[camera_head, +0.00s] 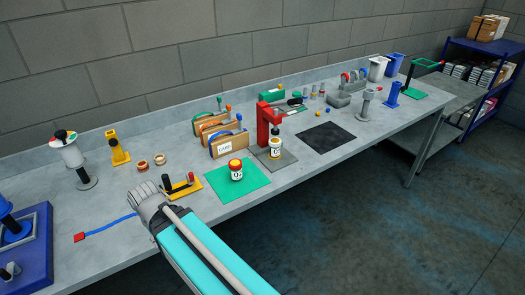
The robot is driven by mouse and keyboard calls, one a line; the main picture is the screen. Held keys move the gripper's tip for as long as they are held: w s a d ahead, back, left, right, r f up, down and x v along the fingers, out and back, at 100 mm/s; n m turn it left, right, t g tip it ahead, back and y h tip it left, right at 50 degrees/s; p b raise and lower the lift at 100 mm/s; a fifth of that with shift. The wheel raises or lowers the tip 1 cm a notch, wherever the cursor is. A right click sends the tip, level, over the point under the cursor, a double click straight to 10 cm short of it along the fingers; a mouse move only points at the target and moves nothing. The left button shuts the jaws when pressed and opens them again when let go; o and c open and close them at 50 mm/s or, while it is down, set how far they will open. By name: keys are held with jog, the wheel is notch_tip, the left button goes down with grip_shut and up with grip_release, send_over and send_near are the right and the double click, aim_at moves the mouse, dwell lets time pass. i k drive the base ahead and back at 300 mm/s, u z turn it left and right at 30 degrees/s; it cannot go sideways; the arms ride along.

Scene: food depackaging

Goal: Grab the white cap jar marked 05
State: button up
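Two small jars with white labels show on the bench. One jar (236,172), with a red and yellow top, stands upright on the green mat (252,183). The other jar (275,150), with an orange band and a dark upper part, stands upright on a grey plate (287,160) by the red stand. Their label marks are too small to read surely, and I cannot make out a clearly white cap on either. My teal and grey arm reaches up from the bottom edge, left of both jars. No gripper fingers can be made out.
The red stand (263,125) rises close beside the second jar. Brown boxes (228,144) stand behind the mats. A yellow fixture (182,187) lies left of the green mat. A black mat (326,137) to the right is bare. A blue shelf (491,48) stands far right.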

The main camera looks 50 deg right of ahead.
aim_at(274, 153)
jog(key=u, duration=0.45)
jog(key=k, duration=1.3)
jog(key=z, duration=1)
jog(key=i, duration=0.75)
